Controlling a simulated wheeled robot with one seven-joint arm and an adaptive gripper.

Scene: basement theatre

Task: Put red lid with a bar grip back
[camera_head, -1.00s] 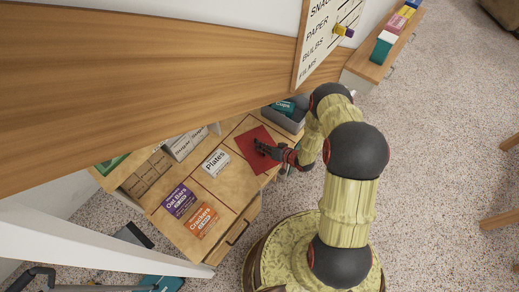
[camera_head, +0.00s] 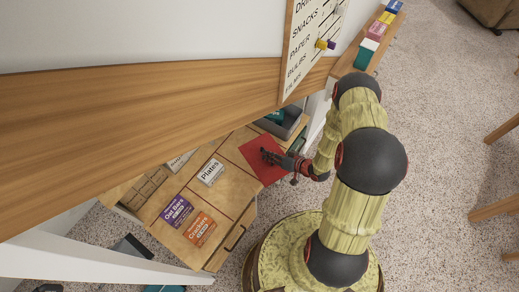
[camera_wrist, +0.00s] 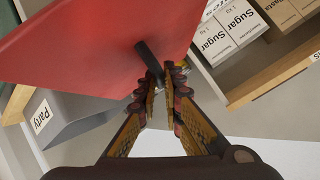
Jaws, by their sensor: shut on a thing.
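The red lid (camera_head: 258,172) is a flat red panel over the right part of the wooden unit in the head view. In the wrist view the red lid (camera_wrist: 95,45) fills the upper left and looks tilted, with a dark bar grip (camera_wrist: 148,60) standing out from its face. My gripper (camera_head: 272,157) is shut on the bar grip. In the wrist view the fingertips of my gripper (camera_wrist: 163,82) close around the bar's end. The lid hides what lies behind it, and I cannot tell whether it touches the unit.
A Plates box (camera_head: 210,172), purple oat bars (camera_head: 175,211) and orange crackers (camera_head: 200,229) lie on the wooden top. A grey Party bin (camera_wrist: 75,118) and Sugar boxes (camera_wrist: 237,22) flank the lid in the wrist view. A wooden beam (camera_head: 130,115) overhangs the unit.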

